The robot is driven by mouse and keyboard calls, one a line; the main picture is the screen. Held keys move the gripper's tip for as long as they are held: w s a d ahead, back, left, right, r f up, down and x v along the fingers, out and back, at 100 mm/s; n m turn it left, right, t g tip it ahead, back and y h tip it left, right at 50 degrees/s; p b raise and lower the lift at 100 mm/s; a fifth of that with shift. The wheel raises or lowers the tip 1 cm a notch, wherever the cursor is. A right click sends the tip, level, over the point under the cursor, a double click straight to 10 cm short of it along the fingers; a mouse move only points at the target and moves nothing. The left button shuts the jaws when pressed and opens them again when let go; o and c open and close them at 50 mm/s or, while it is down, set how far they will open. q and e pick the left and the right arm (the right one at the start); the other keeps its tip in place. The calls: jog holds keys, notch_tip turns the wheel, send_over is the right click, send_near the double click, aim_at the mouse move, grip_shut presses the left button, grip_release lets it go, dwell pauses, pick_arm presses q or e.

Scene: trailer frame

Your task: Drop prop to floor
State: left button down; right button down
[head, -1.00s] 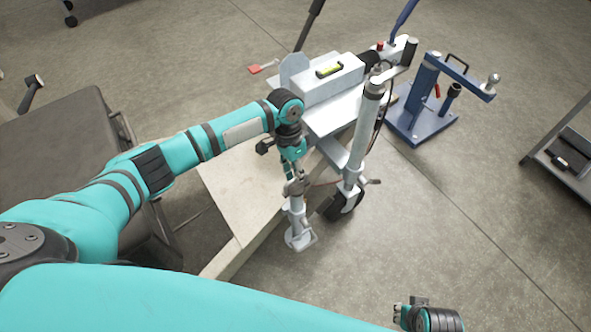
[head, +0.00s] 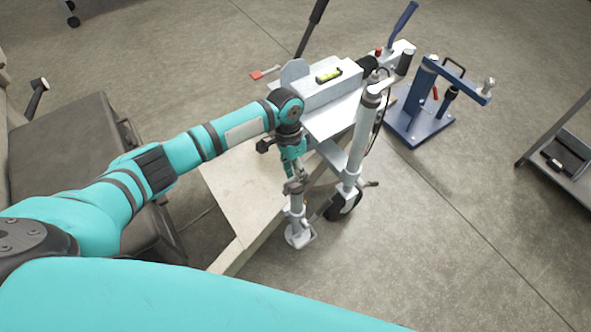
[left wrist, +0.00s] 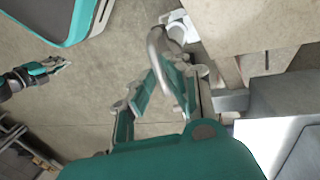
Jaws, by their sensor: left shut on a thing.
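The prop (head: 297,213) is a short grey metal leg with a lever-like top and a pale square foot, roughly upright at the front of the trailer frame. In the left wrist view the lever (left wrist: 158,42) lies between the teal fingers, and the foot (left wrist: 181,27) shows beyond. My right gripper (left wrist: 62,64) shows only in the left wrist view, apart from the prop; its jaw state is unclear.
The trailer frame (head: 330,120) carries a grey box with a level (head: 329,75). A jockey-wheel post (head: 361,140) stands close right of the prop. A blue stand (head: 425,105) is behind right, and a dark padded bench (head: 75,150) is left. Floor at the front right is clear.

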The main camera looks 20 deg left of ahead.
pick_arm(q)
jog(key=c, duration=1.4)
grip_release()
jog(key=shift+r, duration=0.2)
jog(key=r, duration=0.4)
jog(key=w+a+r, duration=0.1)
jog(key=r, duration=0.6)
jog(key=shift+w+a+r, duration=0.25)
jog(key=shift+a+r, duration=0.05)
jog(key=shift+a, duration=0.1)
jog(key=shift+f, duration=0.1)
